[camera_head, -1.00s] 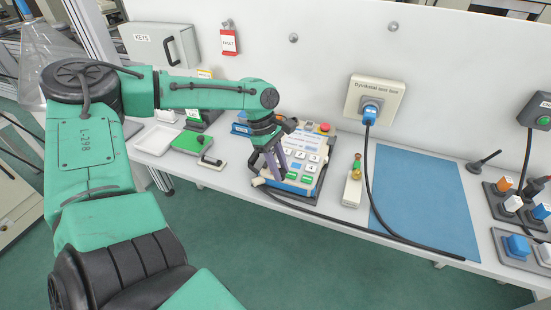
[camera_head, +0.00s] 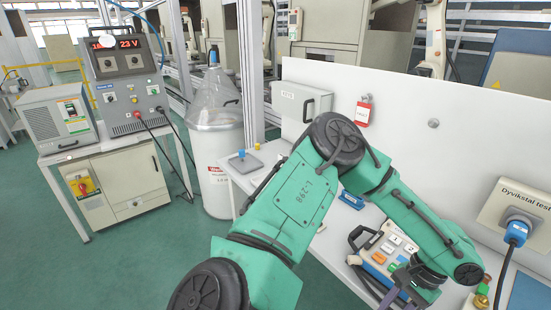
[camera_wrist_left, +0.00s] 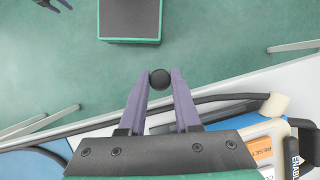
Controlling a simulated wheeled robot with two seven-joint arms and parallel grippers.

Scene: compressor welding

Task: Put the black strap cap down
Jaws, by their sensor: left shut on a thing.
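The black strap cap (camera_wrist_left: 160,78) shows as a small round black piece between the purple fingertips of my left gripper (camera_wrist_left: 160,84) in the left wrist view. The gripper is shut on it and holds it above the table's front edge, with green floor behind. In the head view my left gripper (camera_head: 393,298) is at the bottom right, beside the keypad panel (camera_head: 390,248); the cap cannot be made out there. A dark two-pronged shape at the top left of the wrist view may be my right gripper (camera_wrist_left: 54,5), too small and cut off to read.
A power supply (camera_head: 125,80) reading 23 V stands on a cabinet (camera_head: 125,185) at the left. A clear bag-covered drum (camera_head: 215,150) stands beside the white table. A grey plate (camera_head: 245,162) with a blue knob sits at the table's left end. A black cable (camera_wrist_left: 100,120) crosses near the gripper.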

